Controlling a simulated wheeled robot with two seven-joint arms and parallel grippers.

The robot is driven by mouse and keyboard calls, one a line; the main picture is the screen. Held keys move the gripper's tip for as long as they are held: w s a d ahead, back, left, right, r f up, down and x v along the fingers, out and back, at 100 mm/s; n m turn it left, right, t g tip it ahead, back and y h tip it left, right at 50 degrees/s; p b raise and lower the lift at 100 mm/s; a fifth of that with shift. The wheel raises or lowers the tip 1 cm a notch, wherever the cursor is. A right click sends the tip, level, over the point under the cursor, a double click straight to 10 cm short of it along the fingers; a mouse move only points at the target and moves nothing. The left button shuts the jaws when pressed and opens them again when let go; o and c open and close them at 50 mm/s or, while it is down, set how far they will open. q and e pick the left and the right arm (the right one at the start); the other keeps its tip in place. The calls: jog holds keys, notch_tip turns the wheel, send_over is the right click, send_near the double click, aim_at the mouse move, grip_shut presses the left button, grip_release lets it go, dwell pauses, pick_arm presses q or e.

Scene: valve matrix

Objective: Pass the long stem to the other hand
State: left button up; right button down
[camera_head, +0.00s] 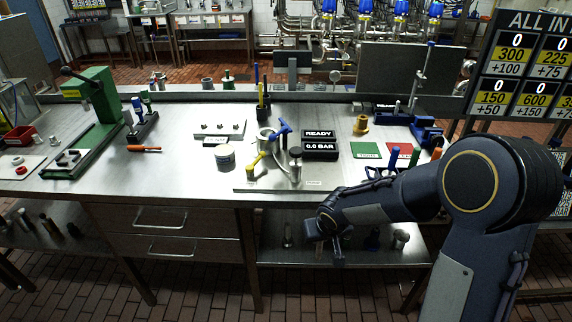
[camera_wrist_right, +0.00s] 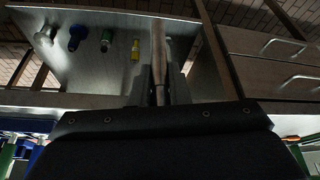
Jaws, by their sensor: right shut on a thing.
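A long stem (camera_wrist_right: 158,55), a thin brownish-grey rod, shows in the right wrist view. It runs lengthwise between the fingers of my right gripper (camera_wrist_right: 160,88), which is shut on it. In the head view my right arm comes in from the right and its gripper (camera_head: 326,230) is at the bench's front edge, over the lower shelf. The stem is not clearly visible there. My left gripper is in neither view.
The steel bench (camera_head: 190,185) holds a green press (camera_head: 95,110), a white jar (camera_head: 225,157), a black READY display (camera_head: 319,145) and a blue vise (camera_head: 425,130). Several parts stand on the lower shelf (camera_head: 270,255). The front left of the bench top is fairly clear.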

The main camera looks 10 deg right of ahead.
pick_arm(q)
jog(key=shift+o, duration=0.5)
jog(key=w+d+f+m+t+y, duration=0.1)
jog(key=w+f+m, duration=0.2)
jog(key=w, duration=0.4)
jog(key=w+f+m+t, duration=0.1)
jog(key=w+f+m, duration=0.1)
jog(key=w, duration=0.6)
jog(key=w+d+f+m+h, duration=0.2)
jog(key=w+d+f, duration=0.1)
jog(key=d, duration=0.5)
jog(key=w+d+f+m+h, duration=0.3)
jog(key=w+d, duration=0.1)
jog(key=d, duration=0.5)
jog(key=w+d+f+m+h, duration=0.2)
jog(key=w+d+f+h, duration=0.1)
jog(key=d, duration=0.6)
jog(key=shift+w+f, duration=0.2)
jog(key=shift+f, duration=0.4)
pick_arm(e)
jog(key=a+r+n+y, duration=0.1)
jog(key=a+r+n, duration=0.1)
jog(key=a, duration=0.5)
jog(key=a+r+n+y, duration=0.1)
jog(key=a+r+n, duration=0.2)
jog(key=a+n, duration=0.2)
jog(key=a, duration=0.2)
jog(key=shift+a+n+g+y, duration=0.3)
jog(key=shift+a+g+y, duration=0.1)
